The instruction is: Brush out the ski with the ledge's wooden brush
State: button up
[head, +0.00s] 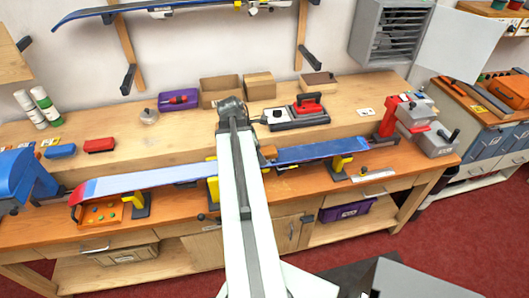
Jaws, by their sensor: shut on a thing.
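The ski (155,181) lies lengthwise along the bench, light blue to white at left with a red tip, dark blue at right. It rests on yellow-topped supports. My arm crosses its middle. My gripper (259,157) is mostly hidden behind my own arm link. A small brown block, which looks like the wooden brush (268,152), shows just right of the arm, at the ski's top face. My gripper is shut on it. Whether the brush touches the ski cannot be told. The raised ledge (190,128) runs behind the ski.
The ledge holds a red-handled iron (308,107), a purple box (179,100), cardboard boxes (220,90), a red block (100,145) and white bottles (44,105). A blue vise (25,178) and red-grey machine (420,125) stand at the ends. An orange tray (103,213) sits below the ski's left end.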

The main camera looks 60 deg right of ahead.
aim_at(214, 167)
jog(key=shift+w+a+f, duration=0.1)
jog(key=shift+w+a, duration=1.05)
jog(key=shift+w, duration=0.15)
jog(key=shift+w+a, duration=1.05)
jog(key=shift+w, duration=0.3)
jog(key=shift+w+a, duration=1)
jog(key=shift+w, duration=0.3)
jog(key=shift+w+a, duration=1.2)
jog(key=shift+w, duration=0.2)
jog(key=shift+w+a, duration=1.1)
jog(key=shift+w, duration=0.3)
jog(key=shift+s+d, duration=0.5)
jog(key=shift+s, duration=0.2)
jog(key=shift+s+d, duration=0.5)
jog(key=shift+s, duration=0.2)
jog(key=shift+s+d, duration=1.3)
jog(key=shift+s, duration=0.1)
jog(key=shift+s, duration=0.1)
jog(key=shift+s+d, duration=1.05)
jog(key=shift+s, duration=0.15)
jog(key=shift+s+d, duration=0.5)
jog(key=shift+s, duration=0.2)
jog(key=shift+s+d, duration=0.5)
jog(key=shift+s, duration=0.2)
